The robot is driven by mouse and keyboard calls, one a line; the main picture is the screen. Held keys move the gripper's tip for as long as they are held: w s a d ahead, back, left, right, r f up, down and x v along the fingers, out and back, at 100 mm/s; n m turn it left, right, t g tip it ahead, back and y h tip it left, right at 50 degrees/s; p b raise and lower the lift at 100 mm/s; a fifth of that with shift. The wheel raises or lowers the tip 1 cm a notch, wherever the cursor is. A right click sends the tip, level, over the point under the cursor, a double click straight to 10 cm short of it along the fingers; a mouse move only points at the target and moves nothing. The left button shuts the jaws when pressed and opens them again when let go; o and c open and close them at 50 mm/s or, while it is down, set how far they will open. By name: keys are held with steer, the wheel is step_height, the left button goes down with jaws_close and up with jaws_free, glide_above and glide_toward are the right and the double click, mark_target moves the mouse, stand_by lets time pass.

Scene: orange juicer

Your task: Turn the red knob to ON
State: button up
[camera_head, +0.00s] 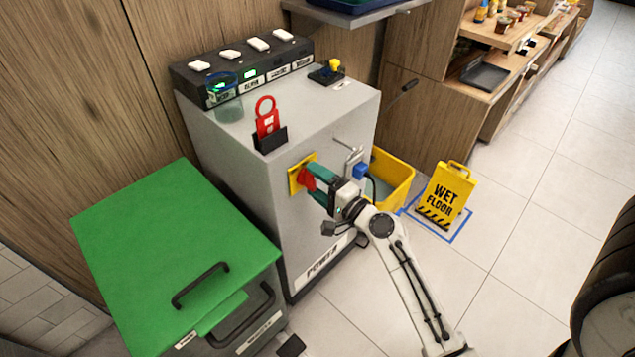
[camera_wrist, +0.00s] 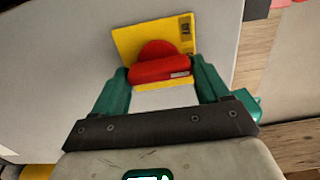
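The red knob (camera_wrist: 160,66) sits on a yellow plate (camera_wrist: 126,42) on the front of the grey cabinet. In the head view the knob (camera_head: 306,179) and plate (camera_head: 294,184) are partly behind my gripper (camera_head: 312,180). In the wrist view the bar of the knob lies almost level, slightly higher at its right end. The green fingers of my gripper (camera_wrist: 161,68) stand at the bar's two ends and appear to touch it.
A red lock tag (camera_head: 267,122) stands in a black holder on the grey cabinet (camera_head: 240,150). A green-lidded bin (camera_head: 165,250) is at left. A yellow bucket (camera_head: 398,178) and wet floor sign (camera_head: 446,195) stand at right. A blue-handled clamp (camera_head: 359,170) is near my gripper.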

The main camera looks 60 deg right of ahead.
steer(key=o, duration=0.3)
steer(key=shift+w, duration=0.1)
steer(key=shift+o, duration=0.2)
steer(key=shift+s, duration=0.25)
steer(key=b+v, duration=0.1)
steer(key=v, duration=0.9)
steer(key=shift+s+b, duration=0.2)
steer(key=shift+b, duration=0.2)
